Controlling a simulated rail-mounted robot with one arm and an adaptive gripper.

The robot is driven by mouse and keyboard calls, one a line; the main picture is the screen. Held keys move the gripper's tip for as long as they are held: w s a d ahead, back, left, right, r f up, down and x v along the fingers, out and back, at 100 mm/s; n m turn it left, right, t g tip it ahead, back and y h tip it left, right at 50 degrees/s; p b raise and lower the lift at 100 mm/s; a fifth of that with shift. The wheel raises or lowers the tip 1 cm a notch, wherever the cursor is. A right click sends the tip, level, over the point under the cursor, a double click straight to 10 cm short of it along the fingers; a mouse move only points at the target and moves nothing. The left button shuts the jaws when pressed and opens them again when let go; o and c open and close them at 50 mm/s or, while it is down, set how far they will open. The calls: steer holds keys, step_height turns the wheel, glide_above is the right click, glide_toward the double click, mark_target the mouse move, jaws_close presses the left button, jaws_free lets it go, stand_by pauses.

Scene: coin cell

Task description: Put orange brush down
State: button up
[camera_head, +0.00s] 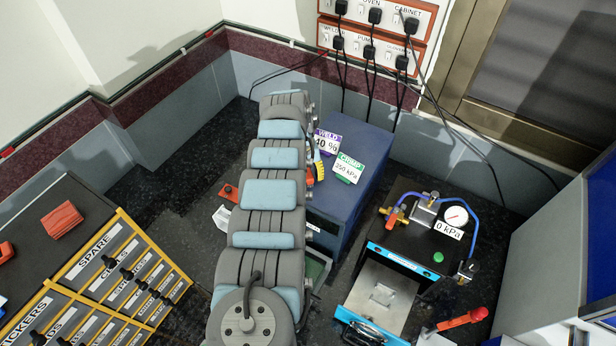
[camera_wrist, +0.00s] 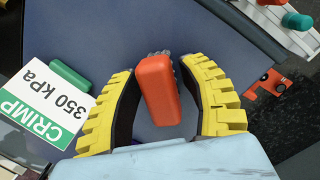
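The orange brush (camera_wrist: 158,92) is between the two yellow fingers of my gripper (camera_wrist: 157,66) in the wrist view. Its grey bristles show at the far end, over the blue top of a box (camera_wrist: 215,38). Narrow gaps show between the brush and both fingers, so my gripper looks open around it. Whether the brush rests on the blue surface is not clear. In the head view my arm hides most of the gripper; a yellow finger shows beside the blue box's labels (camera_head: 348,168).
A black machine (camera_head: 405,225) with a gauge and blue hose stands to the right of the blue box. A yellow-edged drawer cabinet (camera_head: 105,270) is at the left. Cables hang from wall sockets behind. In the wrist view the green-and-white CRIMP card (camera_wrist: 42,100) is close to the left finger.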

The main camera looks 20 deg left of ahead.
steer(key=shift+a, duration=0.1)
steer(key=shift+s+a+r, duration=0.1)
steer(key=shift+s+r, duration=0.05)
steer(key=shift+r, duration=0.25)
step_height(320, 180, up, 11)
steer(key=a, duration=0.1)
steer(key=shift+w+a+r, duration=0.2)
steer(key=shift+a, duration=0.15)
steer(key=shift+a, duration=0.1)
stand_by(0.5)
